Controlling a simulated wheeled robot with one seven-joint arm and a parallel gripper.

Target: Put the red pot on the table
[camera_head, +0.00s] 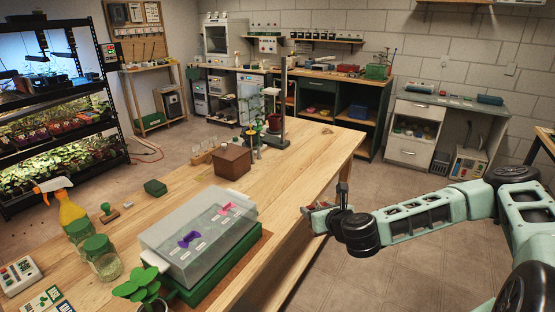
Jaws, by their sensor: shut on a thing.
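My gripper (325,209) is at the right edge of the wooden table (301,168), at the end of my arm. It is shut on a small reddish thing (317,216), mostly hidden by the fingers. I cannot tell for certain whether this is the red pot, or whether it touches the table edge. A small red pot (274,123) with a plant also shows at the table's far end, beside a grey stand.
A clear-lidded green tray (200,240), glass jars (102,258), a spray bottle (65,203) and a leafy plant (142,282) crowd the near table. A brown box (233,159) stands farther back. Bare wood lies between the box and the right edge.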

